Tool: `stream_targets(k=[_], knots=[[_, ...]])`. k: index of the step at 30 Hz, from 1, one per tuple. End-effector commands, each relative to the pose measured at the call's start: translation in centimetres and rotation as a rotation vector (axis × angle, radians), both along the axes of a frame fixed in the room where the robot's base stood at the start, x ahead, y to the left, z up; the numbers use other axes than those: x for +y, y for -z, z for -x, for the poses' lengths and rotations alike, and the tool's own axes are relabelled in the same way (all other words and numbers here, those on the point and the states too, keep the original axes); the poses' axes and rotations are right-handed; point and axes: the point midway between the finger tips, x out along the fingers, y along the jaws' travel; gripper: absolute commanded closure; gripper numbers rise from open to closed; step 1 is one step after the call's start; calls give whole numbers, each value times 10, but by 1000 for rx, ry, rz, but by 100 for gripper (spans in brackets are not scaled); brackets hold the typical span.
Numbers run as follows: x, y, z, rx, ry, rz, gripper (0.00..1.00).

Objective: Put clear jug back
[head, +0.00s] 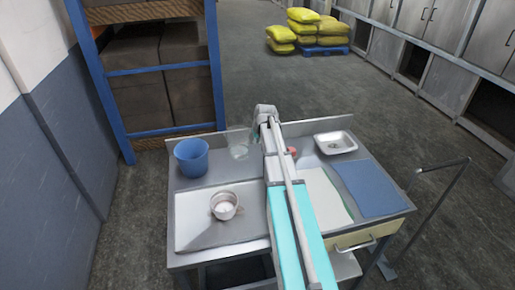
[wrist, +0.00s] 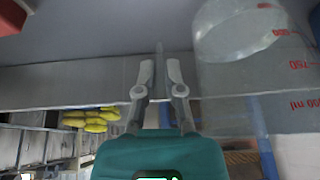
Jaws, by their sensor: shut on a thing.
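The clear jug (head: 238,152) is see-through and shows at the back of the steel table, just left of my arm's end. In the wrist view the jug (wrist: 240,75) fills the right side, with red volume marks on its wall. My gripper (wrist: 160,82) is closed on a thin upright strip beside the jug, which looks like its handle. In the head view my gripper (head: 256,132) is mostly hidden behind my wrist. I cannot tell whether the jug's base touches the table.
A blue tub (head: 191,158) stands left of the jug. A small metal pot (head: 224,205) sits on a pale board (head: 190,222) at front left.

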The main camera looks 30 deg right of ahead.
Motion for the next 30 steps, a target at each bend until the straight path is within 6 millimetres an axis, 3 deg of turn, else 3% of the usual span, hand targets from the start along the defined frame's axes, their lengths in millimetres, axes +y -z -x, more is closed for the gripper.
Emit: stream_targets(k=[10,29,30], knots=[[-1,29,-1,0,1,0,100],[-1,35,-1,-1,2,-1,100],[-1,34,0,0,2,0,83]])
